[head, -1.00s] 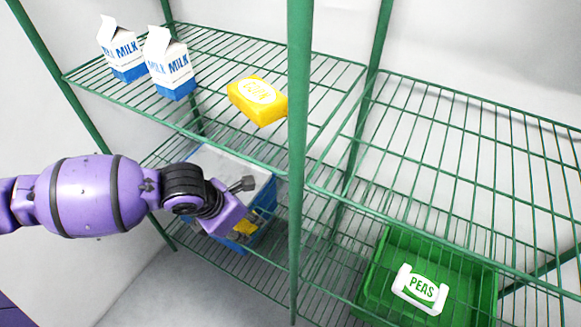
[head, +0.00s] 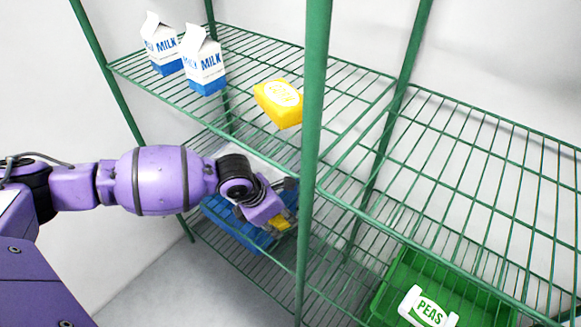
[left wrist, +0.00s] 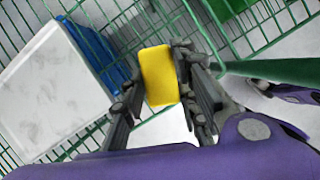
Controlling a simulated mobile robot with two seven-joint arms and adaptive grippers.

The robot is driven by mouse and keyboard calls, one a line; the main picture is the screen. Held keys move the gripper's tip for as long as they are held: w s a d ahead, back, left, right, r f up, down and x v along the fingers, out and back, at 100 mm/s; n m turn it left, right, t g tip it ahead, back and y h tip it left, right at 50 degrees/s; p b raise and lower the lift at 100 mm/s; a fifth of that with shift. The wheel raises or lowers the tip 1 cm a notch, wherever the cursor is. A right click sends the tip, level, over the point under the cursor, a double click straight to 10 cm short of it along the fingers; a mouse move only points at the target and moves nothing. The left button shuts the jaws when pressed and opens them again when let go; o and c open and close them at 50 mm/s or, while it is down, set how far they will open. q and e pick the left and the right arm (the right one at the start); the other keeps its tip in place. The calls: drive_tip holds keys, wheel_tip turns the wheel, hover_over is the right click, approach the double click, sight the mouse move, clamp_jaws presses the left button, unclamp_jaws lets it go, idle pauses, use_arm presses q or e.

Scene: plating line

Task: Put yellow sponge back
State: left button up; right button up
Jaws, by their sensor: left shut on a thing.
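The yellow sponge (head: 281,222) is between the fingers of my left gripper (head: 284,213), partly hidden by them in the head view. In the left wrist view the sponge (left wrist: 159,75) shows as a plain yellow block with the fingers (left wrist: 160,88) shut on it from both sides. The blue bin (head: 232,222) is on the lower left shelf, behind and below my left gripper, partly hidden by my arm. In the left wrist view the blue bin (left wrist: 92,52) is left of the sponge, beside a pale flat panel.
Two milk cartons (head: 204,62) and a yellow labelled pack (head: 279,103) stand on the upper left wire shelf. A green post (head: 312,150) is close to the right of my left gripper. A green bin (head: 395,285) with a peas label is at lower right.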

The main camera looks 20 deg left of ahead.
sight(284, 222)
use_arm(q)
drive_tip(key=w+f, duration=0.2)
drive_tip(key=f, duration=0.1)
drive_tip(key=shift+w, duration=0.4)
wheel_tip(284, 222, down, 3)
drive_tip(key=shift+w+d+f, duration=0.1)
use_arm(e)
drive_tip(key=shift+s+f, duration=0.3)
drive_tip(key=shift+s, duration=0.05)
use_arm(q)
drive_tip(key=shift+f+b, duration=0.15)
drive_tip(key=shift+b, duration=0.15)
use_arm(e)
drive_tip(key=shift+s+d+f, duration=0.1)
drive_tip(key=shift+s, duration=0.05)
